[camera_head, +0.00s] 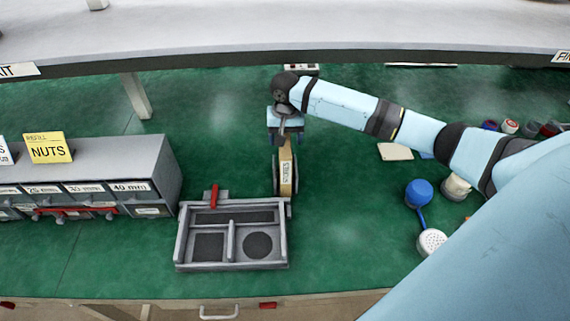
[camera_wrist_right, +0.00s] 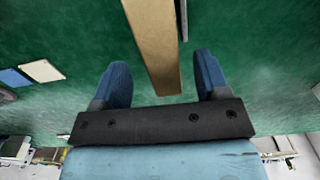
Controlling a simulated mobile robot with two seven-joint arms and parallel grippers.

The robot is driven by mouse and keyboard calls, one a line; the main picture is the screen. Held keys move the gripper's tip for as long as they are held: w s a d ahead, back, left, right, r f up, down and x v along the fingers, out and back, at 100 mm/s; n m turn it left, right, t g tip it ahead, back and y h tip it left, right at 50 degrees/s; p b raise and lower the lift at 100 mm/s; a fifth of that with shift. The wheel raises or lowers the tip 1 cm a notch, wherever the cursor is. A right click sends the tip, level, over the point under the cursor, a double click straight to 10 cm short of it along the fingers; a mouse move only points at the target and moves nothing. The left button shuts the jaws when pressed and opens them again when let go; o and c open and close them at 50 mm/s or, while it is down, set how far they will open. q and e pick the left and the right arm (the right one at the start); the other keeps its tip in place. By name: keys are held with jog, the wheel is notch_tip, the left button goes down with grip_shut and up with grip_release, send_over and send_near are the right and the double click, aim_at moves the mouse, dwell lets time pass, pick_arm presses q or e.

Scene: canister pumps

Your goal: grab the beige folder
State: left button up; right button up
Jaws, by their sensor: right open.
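In the right wrist view, the folder (camera_wrist_right: 153,35) runs as a long tan strip between the two open blue fingers (camera_wrist_right: 161,65). Gaps show on both sides of it, wider on the left. My left gripper is not in view.
A grey divided tray (camera_head: 232,262) with a red-handled piece stands in front. A grey drawer cabinet (camera_head: 130,165) with a yellow NUTS sign (camera_head: 48,148) is at left. A flat cream pad (camera_head: 395,152) and a blue-and-white pump part (camera_head: 420,192) lie to the right.

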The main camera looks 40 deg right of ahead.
aim_at(285, 148)
notch_tip(285, 148, down, 4)
jog(key=shift+a+f, duration=0.1)
jog(key=shift+f, duration=0.15)
jog(key=shift+c, duration=0.5)
grip_shut()
jog(key=shift+r+p, duration=0.1)
jog(key=shift+p, duration=0.2)
